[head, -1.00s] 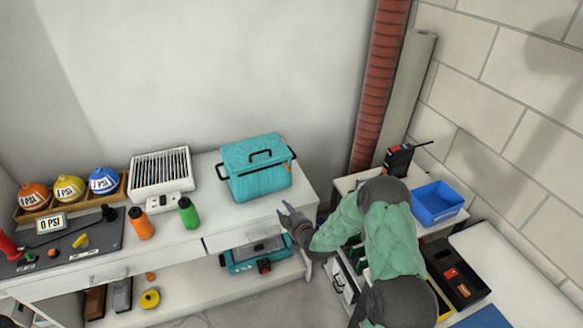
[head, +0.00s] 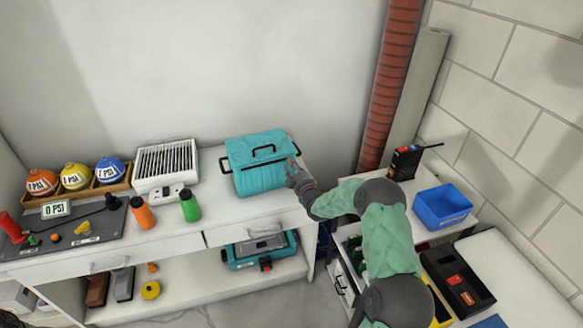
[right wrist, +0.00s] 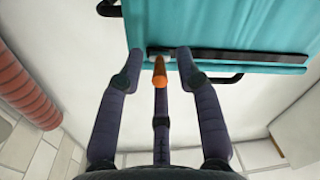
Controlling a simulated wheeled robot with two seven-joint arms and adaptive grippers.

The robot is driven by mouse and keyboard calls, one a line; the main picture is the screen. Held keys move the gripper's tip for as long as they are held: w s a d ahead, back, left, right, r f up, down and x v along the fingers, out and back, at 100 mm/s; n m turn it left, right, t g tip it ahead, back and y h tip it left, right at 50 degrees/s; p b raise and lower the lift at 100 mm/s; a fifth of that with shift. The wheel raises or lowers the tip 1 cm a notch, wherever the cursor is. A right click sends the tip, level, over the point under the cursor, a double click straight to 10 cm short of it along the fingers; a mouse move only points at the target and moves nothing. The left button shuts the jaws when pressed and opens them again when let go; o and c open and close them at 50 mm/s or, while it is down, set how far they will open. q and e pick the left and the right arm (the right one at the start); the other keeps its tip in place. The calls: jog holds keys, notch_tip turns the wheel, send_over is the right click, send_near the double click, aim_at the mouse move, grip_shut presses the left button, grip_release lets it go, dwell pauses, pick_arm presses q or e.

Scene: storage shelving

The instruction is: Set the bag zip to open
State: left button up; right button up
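The teal bag (head: 258,178) stands closed-looking on the white counter, with black handles on its top and sides. In the right wrist view the bag (right wrist: 225,25) fills the top, with a dark zip strip (right wrist: 240,55) along its edge. An orange zip pull (right wrist: 159,72) is at the strip's left end. My right gripper (head: 292,168) is at the bag's right side. In the right wrist view its fingers (right wrist: 159,66) are spread on either side of the pull, with a gap to each. Whether any part touches the pull is unclear. My left gripper is out of view.
Green (head: 190,206) and orange (head: 142,214) bottles and a white vented box (head: 166,168) stand left of the bag. A blue bin (head: 442,206) and a black radio (head: 404,163) are on the right-hand unit. A brown pipe (head: 388,85) rises behind my right arm.

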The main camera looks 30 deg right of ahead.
aim_at(244, 170)
jog(key=shift+w, duration=0.5)
grip_shut()
jog(key=w+a, duration=0.1)
jog(key=a, duration=0.4)
jog(key=a+b, duration=0.1)
jog(key=a, duration=0.5)
jog(key=w+a+b, duration=0.1)
jog(key=a, duration=0.5)
jog(key=shift+w+r, duration=0.1)
jog(key=shift+w, duration=0.2)
grip_release()
